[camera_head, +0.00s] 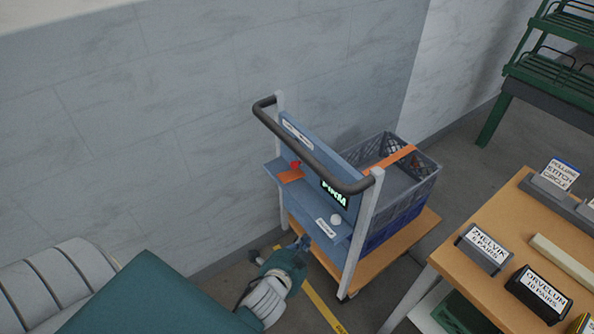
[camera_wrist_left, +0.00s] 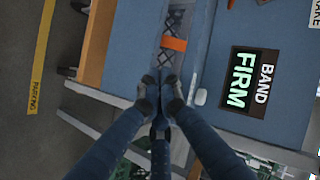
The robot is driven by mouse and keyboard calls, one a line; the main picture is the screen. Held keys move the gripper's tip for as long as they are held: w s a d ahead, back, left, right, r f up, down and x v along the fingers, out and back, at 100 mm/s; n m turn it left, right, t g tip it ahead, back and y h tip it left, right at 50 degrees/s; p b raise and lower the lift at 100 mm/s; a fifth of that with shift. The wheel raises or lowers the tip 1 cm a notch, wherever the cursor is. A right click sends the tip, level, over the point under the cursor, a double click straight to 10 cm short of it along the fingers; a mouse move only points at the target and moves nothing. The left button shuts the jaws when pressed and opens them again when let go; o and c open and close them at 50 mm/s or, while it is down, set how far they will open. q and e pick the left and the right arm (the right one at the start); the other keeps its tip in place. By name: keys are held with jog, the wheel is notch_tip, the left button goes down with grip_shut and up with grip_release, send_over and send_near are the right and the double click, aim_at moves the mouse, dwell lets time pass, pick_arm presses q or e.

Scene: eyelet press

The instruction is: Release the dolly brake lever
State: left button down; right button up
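The dolly (camera_head: 352,195) stands by the wall with a blue panel under its dark handle. A red knob (camera_head: 295,165) is on the panel's left part, beside an orange piece (camera_head: 291,176); a white knob (camera_head: 336,219) is at the right. A label ending in "RAKE" (camera_wrist_left: 315,14) is cut off at the left wrist view's edge. I cannot tell for sure which knob is the brake lever. My left gripper (camera_head: 301,242) is low in front of the panel; in the left wrist view its fingertips (camera_wrist_left: 160,92) are a little apart, with nothing clearly held. My right gripper is out of view.
A display reading "BAND FIRM" (camera_wrist_left: 249,82) is on the panel. A grey crate (camera_head: 420,180) with an orange strap rides on the dolly. A wooden table (camera_head: 475,290) with labelled blocks is close at the right. Yellow floor tape (camera_head: 322,308) runs in front.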

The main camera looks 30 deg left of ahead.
pick_arm(q)
jog(key=a+r+t+y, duration=0.1)
jog(key=a+r, duration=0.1)
jog(key=r, duration=0.6)
jog(key=w+a+r+m+t+y, duration=0.1)
jog(key=a+r, duration=0.1)
jog(key=r, duration=0.6)
jog(key=shift+w+t, duration=0.25)
jog(key=shift+t, duration=0.15)
send_near(301, 162)
jog(key=w+d+r, duration=0.1)
jog(key=w+d, duration=0.1)
jog(key=a, duration=0.1)
jog(key=w+a+f+p, duration=0.1)
jog(key=w+a, duration=0.1)
jog(key=shift+w+f, duration=0.1)
jog(key=shift+f, duration=0.2)
jog(key=shift+a+f, duration=0.1)
jog(key=shift+f, duration=0.15)
